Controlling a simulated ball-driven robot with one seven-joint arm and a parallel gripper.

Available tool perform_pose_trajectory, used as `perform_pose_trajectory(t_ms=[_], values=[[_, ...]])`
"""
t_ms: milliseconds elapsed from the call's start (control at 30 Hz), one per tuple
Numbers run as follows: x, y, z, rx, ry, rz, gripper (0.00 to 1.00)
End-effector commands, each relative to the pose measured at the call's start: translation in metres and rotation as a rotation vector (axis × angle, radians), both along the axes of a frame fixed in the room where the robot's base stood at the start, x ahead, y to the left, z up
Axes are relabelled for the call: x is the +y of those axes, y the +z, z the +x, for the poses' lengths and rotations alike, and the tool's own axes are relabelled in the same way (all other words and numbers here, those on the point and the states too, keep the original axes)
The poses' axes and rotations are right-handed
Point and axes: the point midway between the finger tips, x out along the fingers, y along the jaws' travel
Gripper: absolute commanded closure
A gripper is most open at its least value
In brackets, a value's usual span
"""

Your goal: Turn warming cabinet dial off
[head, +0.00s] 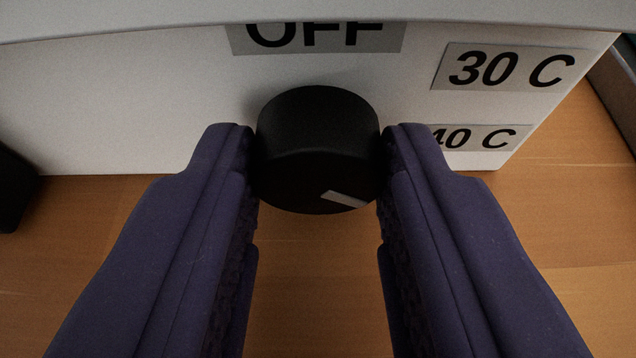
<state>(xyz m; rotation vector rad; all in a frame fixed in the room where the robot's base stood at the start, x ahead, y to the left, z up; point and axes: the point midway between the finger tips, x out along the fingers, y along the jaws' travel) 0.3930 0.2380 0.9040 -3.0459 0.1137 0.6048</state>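The black round dial (318,135) sticks out from the white front of the warming cabinet (130,105). A pale pointer mark on the dial's face sits toward the lower right. Above the dial is the OFF label (316,38), its top cut off by the cabinet's upper ledge. The 30 C label (510,68) and the 40 C label (485,137) are to the right. My gripper (318,160) has its two dark purple fingers on either side of the dial, their tips against its left and right sides. The right finger covers part of the 40 C label.
A wooden surface (90,240) lies below the cabinet front. A dark object (15,188) stands at the left edge, and another dark object (615,90) is at the right edge. The cabinet's ledge (180,15) overhangs the top of the view.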

Motion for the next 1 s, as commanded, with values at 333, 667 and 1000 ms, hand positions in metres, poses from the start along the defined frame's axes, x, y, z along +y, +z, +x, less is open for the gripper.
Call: perform_pose_trajectory(t_ms=[333, 667, 1000], values=[[0.0006, 0.0003, -0.0002, 0.003, 0.001, -0.034, 0.95], [0.0025, 0.0008, 0.0001, 0.017, 0.003, -0.239, 0.95], [0.0036, -0.0007, 0.0002, 0.04, 0.001, -0.532, 0.95]])
